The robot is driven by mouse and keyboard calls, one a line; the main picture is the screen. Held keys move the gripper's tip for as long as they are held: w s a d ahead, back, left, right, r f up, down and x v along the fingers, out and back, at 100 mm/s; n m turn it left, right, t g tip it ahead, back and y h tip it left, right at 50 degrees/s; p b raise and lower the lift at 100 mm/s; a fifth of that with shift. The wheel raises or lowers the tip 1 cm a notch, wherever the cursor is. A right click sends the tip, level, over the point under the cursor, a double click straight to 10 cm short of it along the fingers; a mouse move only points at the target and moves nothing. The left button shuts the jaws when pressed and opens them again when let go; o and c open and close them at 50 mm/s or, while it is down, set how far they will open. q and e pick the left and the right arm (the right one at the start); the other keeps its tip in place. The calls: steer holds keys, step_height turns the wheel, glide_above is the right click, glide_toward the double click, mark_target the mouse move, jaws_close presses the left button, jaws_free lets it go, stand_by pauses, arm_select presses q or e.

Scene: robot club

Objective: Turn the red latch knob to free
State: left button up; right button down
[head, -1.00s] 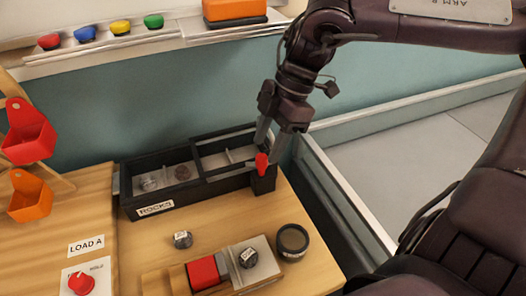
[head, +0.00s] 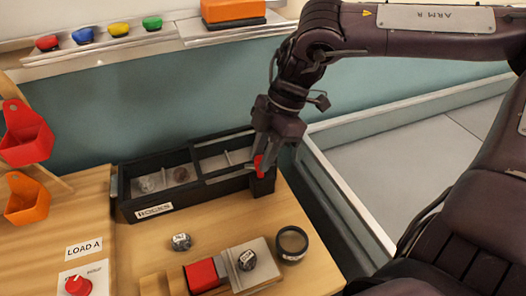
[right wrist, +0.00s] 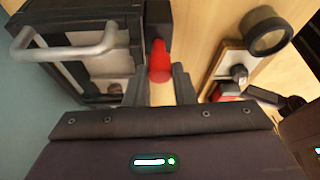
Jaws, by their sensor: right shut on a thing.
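The red latch knob (head: 258,166) sits on a dark block (head: 263,184) at the right end of the black ROCKS box (head: 212,188). My right gripper (head: 263,170) reaches down from above and is shut on the knob. In the right wrist view, the red knob (right wrist: 160,62) stands between my right fingers (right wrist: 159,78), and its lower end is close to my palm. The fingers partly hide the knob in the head view, so I cannot tell its exact turn angle. My left gripper is not in view.
The ROCKS box holds a few stones (head: 181,174). A loose stone (head: 181,242), a board with a red block (head: 205,274) and a round dark cup (head: 291,243) stand on the wooden table in front. A red knob (head: 78,285) is at the LOAD A label (head: 84,248).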

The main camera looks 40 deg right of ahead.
steer(key=n+g+p, duration=0.1)
steer(key=n, duration=0.2)
steer(key=shift+w+r, duration=0.1)
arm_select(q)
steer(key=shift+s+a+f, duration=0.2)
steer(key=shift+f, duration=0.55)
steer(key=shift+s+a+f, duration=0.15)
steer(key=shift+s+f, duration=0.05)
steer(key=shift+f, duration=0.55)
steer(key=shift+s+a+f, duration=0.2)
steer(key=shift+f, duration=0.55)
arm_select(e)
steer(key=shift+n+g, duration=0.4)
steer(key=shift+n, duration=0.4)
steer(key=c, duration=1.2)
jaws_free()
steer(key=shift+r, duration=0.15)
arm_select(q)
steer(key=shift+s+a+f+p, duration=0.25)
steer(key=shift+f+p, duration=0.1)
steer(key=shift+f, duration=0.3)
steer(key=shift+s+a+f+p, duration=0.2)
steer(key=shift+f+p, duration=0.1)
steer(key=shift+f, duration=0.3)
arm_select(e)
steer(key=v, duration=0.7)
